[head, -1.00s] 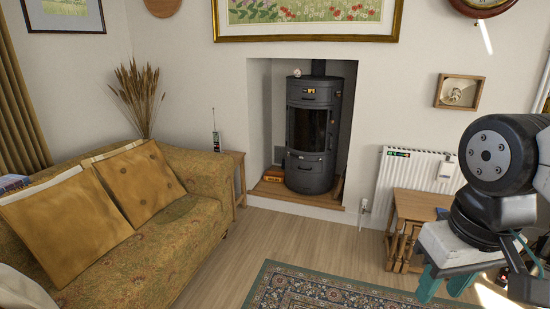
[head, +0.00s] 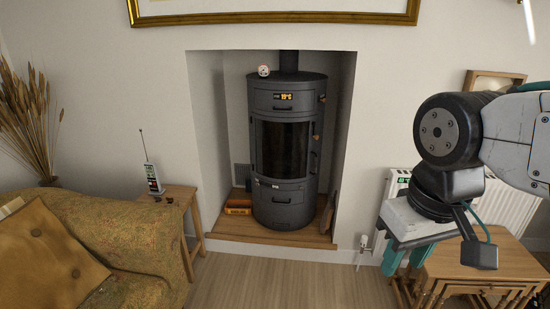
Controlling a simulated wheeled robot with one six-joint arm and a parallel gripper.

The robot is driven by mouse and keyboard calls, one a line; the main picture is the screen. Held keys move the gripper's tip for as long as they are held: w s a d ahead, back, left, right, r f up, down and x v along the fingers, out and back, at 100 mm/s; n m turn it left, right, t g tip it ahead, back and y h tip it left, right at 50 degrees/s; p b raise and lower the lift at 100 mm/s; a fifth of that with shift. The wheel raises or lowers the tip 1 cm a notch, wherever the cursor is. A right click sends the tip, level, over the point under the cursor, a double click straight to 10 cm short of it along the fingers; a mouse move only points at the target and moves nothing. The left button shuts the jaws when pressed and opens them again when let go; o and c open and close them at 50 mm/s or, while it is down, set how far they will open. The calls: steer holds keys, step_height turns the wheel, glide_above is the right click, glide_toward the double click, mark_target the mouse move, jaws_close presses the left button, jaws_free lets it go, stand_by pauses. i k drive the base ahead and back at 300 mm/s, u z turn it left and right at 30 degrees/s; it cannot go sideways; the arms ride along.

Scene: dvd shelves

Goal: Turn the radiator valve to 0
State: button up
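The radiator valve (head: 364,243) is a small white fitting low on the wall, just left of the radiator (head: 396,182). Its markings are too small to read. My gripper (head: 406,258) has teal fingers that point down and stand apart with nothing seen between them. In the picture it is just right of the valve; I cannot tell how far in front of it. My arm hides much of the radiator.
Wooden nesting tables (head: 480,262) stand right of the gripper, before the radiator. A dark stove (head: 285,150) sits in the alcove on a wooden hearth (head: 262,232). The sofa (head: 125,250) is at left. The wooden floor (head: 250,280) ahead is clear.

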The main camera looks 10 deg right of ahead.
mark_target(364, 239)
steer(key=z, duration=0.4)
steer(key=i, duration=2.1)
steer(key=z, duration=0.35)
